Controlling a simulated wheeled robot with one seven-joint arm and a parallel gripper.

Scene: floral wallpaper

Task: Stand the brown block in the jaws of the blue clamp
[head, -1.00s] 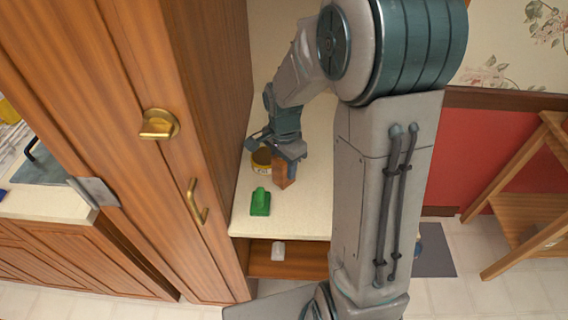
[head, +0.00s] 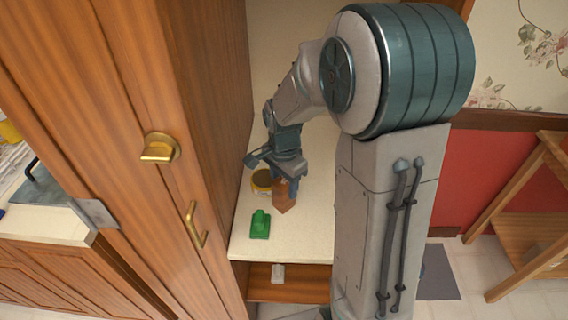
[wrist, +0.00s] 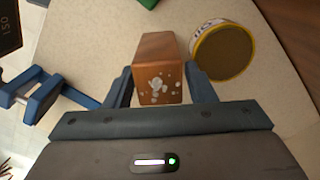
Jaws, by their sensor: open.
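The brown block (wrist: 158,70) stands on the counter between the two fingers of my gripper (wrist: 161,82) in the wrist view, its pale-spotted face toward the camera. The fingers are open on either side of it; I cannot tell if either touches. In the head view my gripper (head: 284,182) is low over the counter and partly covers the block (head: 283,200). A blue two-pronged thing, seemingly the blue clamp (wrist: 38,100), shows at the left of the wrist view, left of the block. I cannot make out the clamp in the head view, where my arm covers much of the right.
A yellow-rimmed can (wrist: 224,52) stands close to the block's right in the wrist view. A green object (head: 260,224) lies near the counter's front edge. A tall wooden cabinet (head: 150,120) borders the counter (head: 300,245) on the left. A dark object (wrist: 9,25) shows at upper left.

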